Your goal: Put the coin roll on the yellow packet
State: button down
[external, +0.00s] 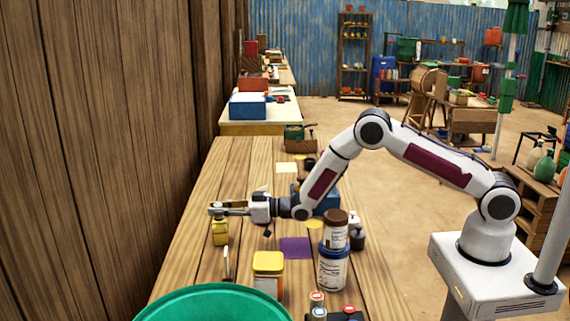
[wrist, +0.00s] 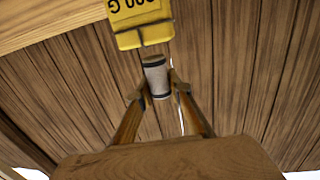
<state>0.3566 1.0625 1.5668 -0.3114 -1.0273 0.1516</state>
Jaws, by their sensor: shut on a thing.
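My gripper (wrist: 158,88) is shut on the coin roll (wrist: 156,75), a small grey cylinder with dark bands at its ends. In the wrist view the yellow packet (wrist: 138,14), with black print ending in "00 G", is at the top, just beyond the coin roll. In the external view my gripper (external: 226,208) reaches left over the table, and the yellow packet (external: 220,236) stands just below its fingers. The coin roll is too small there to make out clearly. I cannot tell whether the roll touches the packet.
A purple mat (external: 296,247) lies right of my gripper. A wooden wall (external: 110,150) rises at left.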

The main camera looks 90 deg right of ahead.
jog(key=shift+f, duration=0.65)
jog(key=shift+f, duration=0.1)
jog(key=c, duration=1.8)
grip_release()
jog(key=shift+c, duration=0.2)
jog(key=shift+s, duration=0.1)
jog(key=s+a, duration=0.1)
jog(key=s, duration=1)
jog(key=shift+s+r, duration=0.35)
jog(key=shift+a+r, duration=0.1)
jog(key=shift+r, duration=0.05)
